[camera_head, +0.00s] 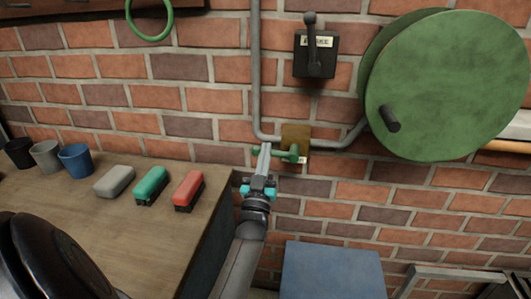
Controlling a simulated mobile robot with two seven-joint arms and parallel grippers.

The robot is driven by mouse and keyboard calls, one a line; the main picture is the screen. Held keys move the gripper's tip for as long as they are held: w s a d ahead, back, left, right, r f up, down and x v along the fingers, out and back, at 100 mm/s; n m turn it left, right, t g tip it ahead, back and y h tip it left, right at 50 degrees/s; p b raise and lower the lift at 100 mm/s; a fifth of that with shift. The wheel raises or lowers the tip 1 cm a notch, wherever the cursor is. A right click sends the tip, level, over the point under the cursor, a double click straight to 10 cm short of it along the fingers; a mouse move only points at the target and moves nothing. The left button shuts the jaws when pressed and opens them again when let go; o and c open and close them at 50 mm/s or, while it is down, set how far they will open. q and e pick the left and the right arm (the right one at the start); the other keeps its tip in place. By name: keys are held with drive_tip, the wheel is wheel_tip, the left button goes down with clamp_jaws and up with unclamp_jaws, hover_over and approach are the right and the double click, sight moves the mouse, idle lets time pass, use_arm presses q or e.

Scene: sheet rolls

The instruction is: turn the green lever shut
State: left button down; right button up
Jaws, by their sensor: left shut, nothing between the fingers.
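The green lever (291,154) sits on a pipe valve in front of a brass-coloured plate (296,133) on the brick wall. It appears to lie roughly level, with its left part running behind or against my fingers. My left gripper (264,150) is shut and empty, pointing up at the lever. Its fingertips overlap the lever's left part in the view; I cannot tell whether they touch. My right gripper is not in view.
Grey pipes (257,75) run to the valve. A black switch box (314,54) is above, and a large green reel (445,85) is at right. The workbench (130,235) at left holds cups and several blocks. A blue surface (331,272) lies below right.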

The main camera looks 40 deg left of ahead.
use_arm(q)
drive_tip(key=shift+f, duration=0.55)
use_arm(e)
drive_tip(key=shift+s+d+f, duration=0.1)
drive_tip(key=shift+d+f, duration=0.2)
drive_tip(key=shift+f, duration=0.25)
use_arm(q)
drive_tip(key=shift+r, duration=0.1)
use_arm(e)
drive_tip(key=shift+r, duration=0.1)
use_arm(q)
wheel_tip(320, 180, up, 4)
drive_tip(key=p, duration=0.3)
drive_tip(key=p+v, duration=0.1)
drive_tip(key=v, duration=0.8)
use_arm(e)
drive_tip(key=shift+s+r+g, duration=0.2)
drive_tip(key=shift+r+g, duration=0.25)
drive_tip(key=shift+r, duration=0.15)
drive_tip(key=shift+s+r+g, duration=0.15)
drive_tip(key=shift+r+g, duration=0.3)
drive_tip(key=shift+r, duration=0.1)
use_arm(q)
drive_tip(key=shift+s, duration=0.1)
